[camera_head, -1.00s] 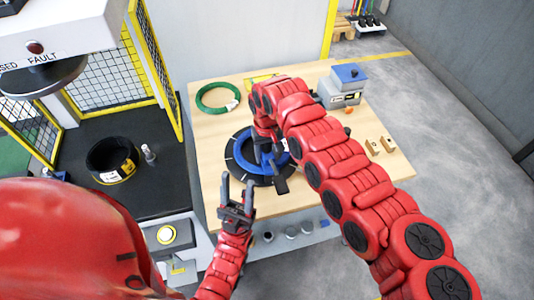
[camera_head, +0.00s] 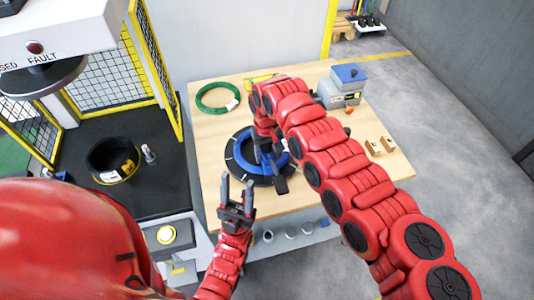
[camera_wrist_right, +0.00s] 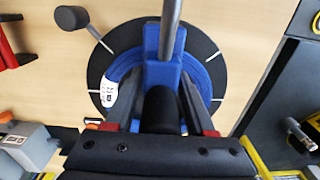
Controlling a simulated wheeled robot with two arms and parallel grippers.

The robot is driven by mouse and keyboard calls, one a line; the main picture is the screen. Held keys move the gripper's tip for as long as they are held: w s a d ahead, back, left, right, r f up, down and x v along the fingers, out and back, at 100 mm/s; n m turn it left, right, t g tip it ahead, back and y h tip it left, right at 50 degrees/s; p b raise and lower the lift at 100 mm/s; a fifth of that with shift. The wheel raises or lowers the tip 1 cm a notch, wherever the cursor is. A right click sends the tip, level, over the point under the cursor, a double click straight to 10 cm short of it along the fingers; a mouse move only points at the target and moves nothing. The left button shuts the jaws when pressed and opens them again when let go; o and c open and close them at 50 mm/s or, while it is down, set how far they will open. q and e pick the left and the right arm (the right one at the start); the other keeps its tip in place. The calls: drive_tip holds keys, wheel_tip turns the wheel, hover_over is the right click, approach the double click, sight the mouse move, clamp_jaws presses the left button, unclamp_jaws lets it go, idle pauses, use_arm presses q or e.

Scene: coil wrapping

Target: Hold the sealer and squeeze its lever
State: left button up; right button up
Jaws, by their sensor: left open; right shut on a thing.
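The sealer, a blue tool with a grey metal lever bar, shows in the right wrist view (camera_wrist_right: 165,70). My right gripper (camera_wrist_right: 160,118) is shut on its dark grip; in the head view the right gripper (camera_head: 267,143) is over the coil and partly hidden by my arm. The blue coil (camera_head: 237,152) lies on a black round base (camera_head: 234,167) on the table. The white label on the coil shows in the wrist view. My left gripper (camera_head: 237,182) is open and empty at the table's front edge, left of and in front of the sealer, apart from it.
The wooden table (camera_head: 345,185) also holds a green coil (camera_head: 217,97), a grey box with a blue top (camera_head: 346,85) and small wooden blocks (camera_head: 380,146).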

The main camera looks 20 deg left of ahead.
clamp_jaws()
drive_tip(key=shift+s+f+b, duration=0.1)
drive_tip(key=shift+f+b, duration=0.1)
drive_tip(key=shift+b, duration=0.1)
idle(0.3)
